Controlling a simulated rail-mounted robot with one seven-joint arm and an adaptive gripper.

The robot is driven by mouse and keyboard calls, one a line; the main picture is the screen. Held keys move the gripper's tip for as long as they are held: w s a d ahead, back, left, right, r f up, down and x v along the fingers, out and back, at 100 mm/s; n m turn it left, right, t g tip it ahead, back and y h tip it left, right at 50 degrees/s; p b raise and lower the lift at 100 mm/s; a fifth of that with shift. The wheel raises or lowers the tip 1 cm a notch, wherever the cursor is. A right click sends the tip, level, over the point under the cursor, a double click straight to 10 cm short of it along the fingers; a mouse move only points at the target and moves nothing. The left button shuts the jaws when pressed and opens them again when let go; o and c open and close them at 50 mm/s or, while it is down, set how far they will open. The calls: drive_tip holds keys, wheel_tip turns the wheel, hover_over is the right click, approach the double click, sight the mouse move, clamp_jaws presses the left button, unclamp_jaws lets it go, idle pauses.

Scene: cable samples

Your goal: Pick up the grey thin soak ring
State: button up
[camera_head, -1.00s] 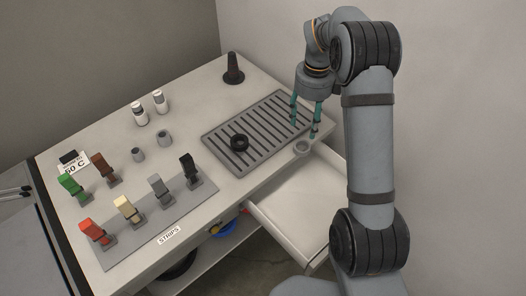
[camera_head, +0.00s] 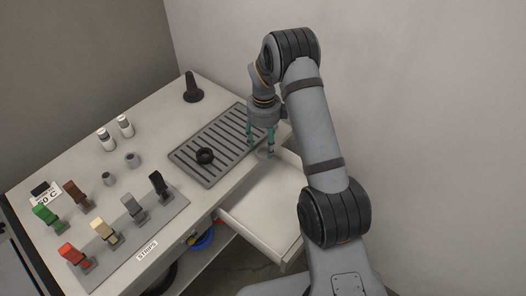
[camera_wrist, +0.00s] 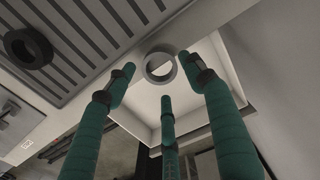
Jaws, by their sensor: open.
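The grey thin soak ring (camera_wrist: 148,67) shows in the wrist view, at the table's front edge above the open drawer. I cannot tell exactly what it rests on. In the head view the ring (camera_head: 263,154) is small and partly hidden by my fingers. My gripper (camera_head: 260,149) is open above and around the ring, pointing down. In the wrist view its teal fingers (camera_wrist: 160,78) are spread, with the ring just beyond and between their tips. I see no clear contact.
A thick black ring (camera_head: 204,156) lies on the ribbed grey tray (camera_head: 190,168). An open drawer (camera_head: 262,212) juts out below the table edge. Coloured strips stand on a grey board (camera_head: 150,226) at the left. A dark cone (camera_head: 193,90) stands at the back.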

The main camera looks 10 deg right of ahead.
sight(264, 149)
drive_tip(key=shift+f+p, duration=0.45)
drive_tip(key=shift+f, duration=1.15)
drive_tip(key=shift+c, duration=1.2)
drive_tip(key=c, duration=0.4)
drive_tip(key=shift+c, duration=0.3)
